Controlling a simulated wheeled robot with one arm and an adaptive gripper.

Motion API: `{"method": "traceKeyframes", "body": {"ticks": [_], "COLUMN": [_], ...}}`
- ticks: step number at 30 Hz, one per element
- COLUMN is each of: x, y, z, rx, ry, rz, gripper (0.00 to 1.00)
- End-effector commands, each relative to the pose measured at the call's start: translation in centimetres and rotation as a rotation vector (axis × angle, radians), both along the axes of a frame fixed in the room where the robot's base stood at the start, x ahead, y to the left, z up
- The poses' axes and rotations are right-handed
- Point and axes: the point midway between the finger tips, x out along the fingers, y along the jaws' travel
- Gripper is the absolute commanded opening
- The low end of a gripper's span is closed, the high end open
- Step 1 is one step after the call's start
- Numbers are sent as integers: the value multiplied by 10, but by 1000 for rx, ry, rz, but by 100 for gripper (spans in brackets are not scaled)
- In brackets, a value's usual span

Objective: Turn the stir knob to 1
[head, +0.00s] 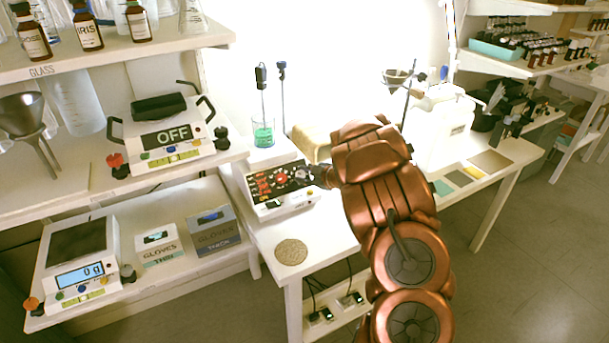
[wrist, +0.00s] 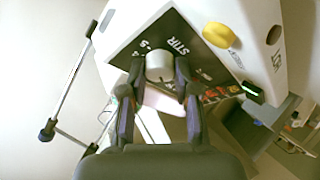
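The stirrer (head: 285,206) is a white device with a black panel on the bench in the head view. In the wrist view its panel (wrist: 196,52) carries the word STIR and some digits. The grey, round stir knob (wrist: 159,66) sits below that word. My gripper (wrist: 160,72) has one dark finger on each side of the knob, and both fingertips appear to touch it. In the head view my gripper (head: 316,176) reaches the panel's right end and hides the knob there. Which digit the knob points to cannot be read.
A cork disc (head: 291,252) lies in front on the bench.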

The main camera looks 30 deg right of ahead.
Motion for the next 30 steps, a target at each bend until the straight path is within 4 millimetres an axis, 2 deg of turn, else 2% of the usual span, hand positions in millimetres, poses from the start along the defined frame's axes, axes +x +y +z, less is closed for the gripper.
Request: {"method": "traceKeyframes", "body": {"ticks": [1,7,16,20,26,30], "x": [0,0,-1,-7,-30,-53], "y": [1,0,-1,-3,-8,-13], "z": [-1,-1,0,3,14,25], "rx": [0,0,0,-2,-3,-2], "ry": [3,1,1,1,1,1], "rz": [2,0,-1,-1,-3,-4], "gripper": [36,56,56,56,56,56]}}
